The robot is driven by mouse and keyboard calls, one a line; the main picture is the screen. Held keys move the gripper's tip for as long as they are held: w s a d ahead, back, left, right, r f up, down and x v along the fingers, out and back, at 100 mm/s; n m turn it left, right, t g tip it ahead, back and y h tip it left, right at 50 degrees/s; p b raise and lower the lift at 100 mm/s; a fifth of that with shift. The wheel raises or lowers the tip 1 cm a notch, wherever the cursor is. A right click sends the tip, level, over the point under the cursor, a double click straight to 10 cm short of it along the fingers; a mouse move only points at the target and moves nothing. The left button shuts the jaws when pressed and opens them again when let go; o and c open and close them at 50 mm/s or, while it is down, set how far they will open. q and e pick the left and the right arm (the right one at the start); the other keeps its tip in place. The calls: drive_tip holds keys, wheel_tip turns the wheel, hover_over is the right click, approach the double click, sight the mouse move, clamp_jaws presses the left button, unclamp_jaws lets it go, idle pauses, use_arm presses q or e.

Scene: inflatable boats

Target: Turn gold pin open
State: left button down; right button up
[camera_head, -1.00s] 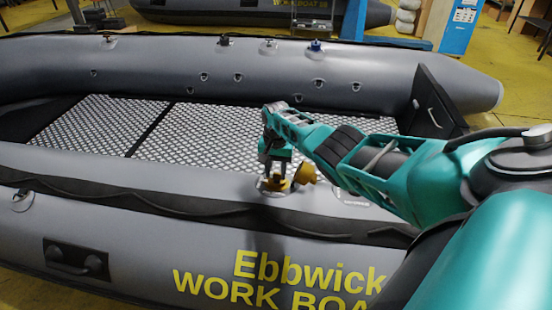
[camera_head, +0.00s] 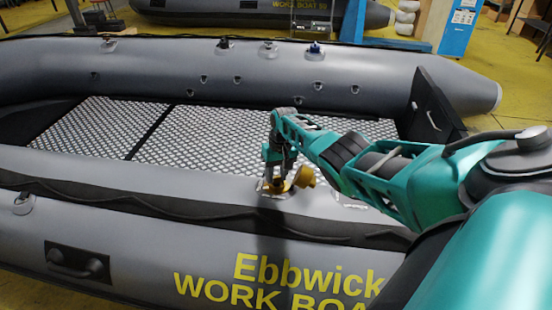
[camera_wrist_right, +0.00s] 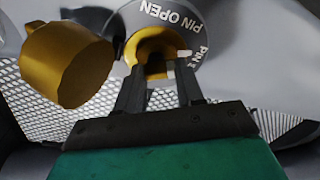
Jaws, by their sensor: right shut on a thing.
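The gold pin sits in the middle of a round dark valve plate (camera_wrist_right: 205,20) marked "PIN OPEN", and in the right wrist view its gold housing (camera_wrist_right: 150,48) shows beyond my fingers. My right gripper (camera_wrist_right: 163,80) is shut on the gold pin, with one dark finger on each side. The pin itself is mostly hidden between the fingertips. In the head view my right gripper (camera_head: 275,178) points down onto the valve on the near tube of the grey boat (camera_head: 120,185). My left gripper is in neither view.
A gold cap (camera_head: 304,177) hangs open just right of the valve; it also shows at left in the right wrist view (camera_wrist_right: 70,65). A dark transom (camera_head: 435,100) stands at right.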

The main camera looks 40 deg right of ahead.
drive_tip(key=n+b, duration=0.1)
drive_tip(key=n, duration=0.2)
drive_tip(key=shift+d+n+y, duration=0.1)
drive_tip(key=shift+n+y, duration=0.2)
drive_tip(key=shift+y, duration=0.1)
drive_tip(key=shift+s+n+b, duration=0.1)
drive_tip(key=shift+n+b, duration=0.2)
drive_tip(key=shift+n, duration=0.6)
drive_tip(key=shift+d+n+y+b, duration=0.1)
drive_tip(key=shift+n+y+b, duration=0.2)
drive_tip(key=shift+n, duration=0.9)
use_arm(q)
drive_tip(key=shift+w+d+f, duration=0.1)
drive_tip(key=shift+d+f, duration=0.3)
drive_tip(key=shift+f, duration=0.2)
use_arm(e)
drive_tip(key=shift+n+y, duration=0.3)
drive_tip(key=shift+n, duration=0.8)
drive_tip(key=o, duration=0.9)
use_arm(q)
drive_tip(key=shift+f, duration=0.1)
use_arm(e)
drive_tip(key=shift+o, duration=0.7)
drive_tip(key=shift+r, duration=0.1)
